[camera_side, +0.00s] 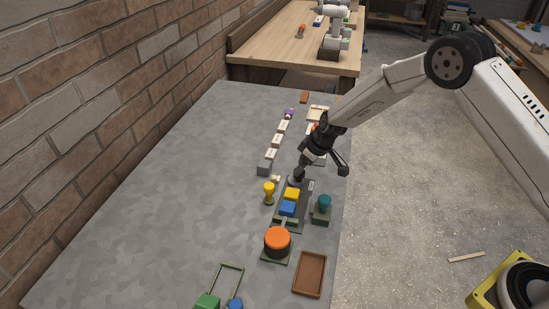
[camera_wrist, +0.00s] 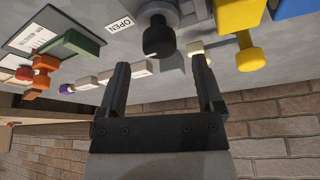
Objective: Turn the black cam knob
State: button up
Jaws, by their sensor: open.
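The black cam knob (camera_wrist: 158,38) shows at the top of the wrist view, on a grey round base. A white label reading OPEN (camera_wrist: 121,23) lies to its left. My gripper (camera_wrist: 160,66) is open and empty, its two black fingers pointing toward the knob. The knob is in line with the gap, at or just beyond the fingertips, and does not appear touched. In the side view my gripper (camera_side: 304,162) reaches down at the far end of the fixture with the yellow block (camera_side: 292,194) and blue block (camera_side: 287,208). The knob is hard to separate from the dark fingers there.
A yellow knob (camera_side: 269,190) stands left of the fixture, a teal knob (camera_side: 324,203) right. An orange round knob (camera_side: 278,239) and brown tray (camera_side: 309,274) are nearer. Several white blocks (camera_side: 277,140) line up beyond. The table's left half (camera_side: 150,190) is clear beside the brick wall.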

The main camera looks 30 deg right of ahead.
jog(key=shift+x, duration=1.55)
jog(key=shift+c, duration=0.2)
grip_shut()
